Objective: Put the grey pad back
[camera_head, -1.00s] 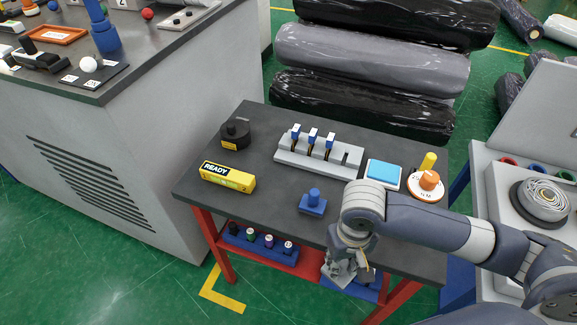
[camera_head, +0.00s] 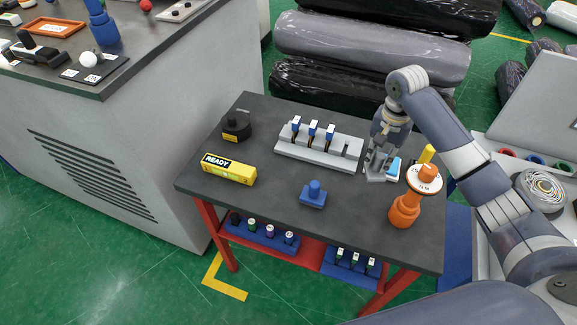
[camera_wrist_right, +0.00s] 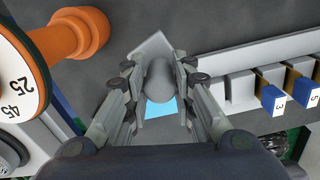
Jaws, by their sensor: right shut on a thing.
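My right gripper (camera_head: 376,168) is shut on a grey pad (camera_wrist_right: 140,62), a flat grey plate with a round grey knob between the fingers. The pad shows small and partly hidden in the head view (camera_head: 374,178). I hold it over or beside the white box with a light-blue top (camera_head: 393,163); whether they touch I cannot tell. The blue top also shows below the knob in the right wrist view (camera_wrist_right: 160,109). A blue pad with a blue knob (camera_head: 313,195) stands on the dark table (camera_head: 270,215). My left gripper is not in view.
A grey slotted rack (camera_head: 290,150) with blue-and-white tagged pieces stands left of my gripper. An orange dial tool (camera_head: 405,208) and a yellow peg (camera_head: 427,154) stand close on the right.

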